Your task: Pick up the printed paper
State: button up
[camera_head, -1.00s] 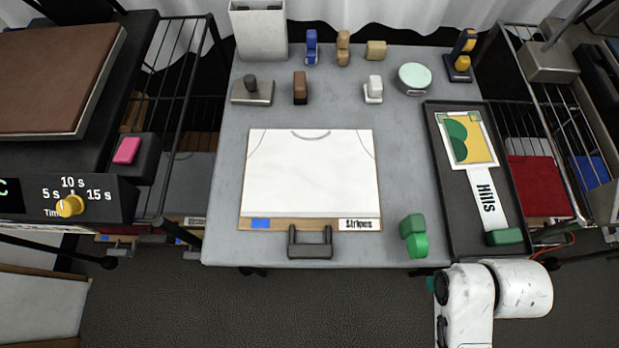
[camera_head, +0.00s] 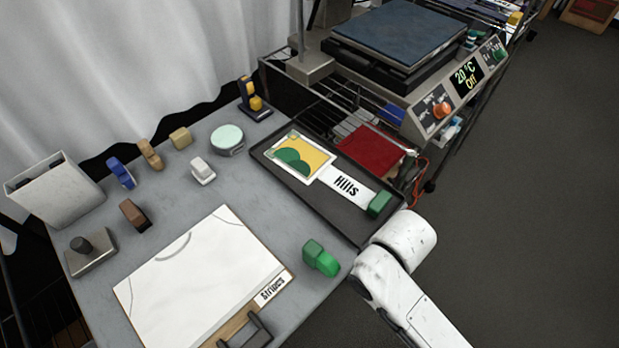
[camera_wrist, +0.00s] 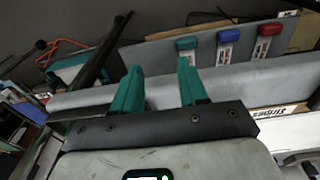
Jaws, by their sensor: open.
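A sheet with a yellow and green hills picture (camera_head: 312,148) lies in a dark tray (camera_head: 340,212) at the table's right side. A white strip labelled "Hills" (camera_head: 347,186) with a green end block (camera_head: 379,204) runs from it. A large, mostly white sheet (camera_head: 195,275) with faint curved lines lies on a wooden board labelled "Stripes"; I cannot tell which sheet is the printed paper. My gripper (camera_wrist: 160,88) is open in the wrist view, with nothing between its teal fingers.
A green block (camera_head: 321,259) stands between the white sheet and tray. Several stamp-like blocks and a round mint-topped object (camera_head: 227,139) stand toward the back. A rack with a red sheet (camera_head: 367,150) and a heating press (camera_head: 408,38) adjoin the tray side. Open floor lies right.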

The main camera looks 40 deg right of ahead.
aim_at(307, 161)
jog(key=l+u, duration=0.35)
jog(key=k+l+u, duration=0.1)
jog(key=l+u, duration=0.25)
jog(key=k+l+u, duration=0.15)
jog(key=l+u, duration=0.2)
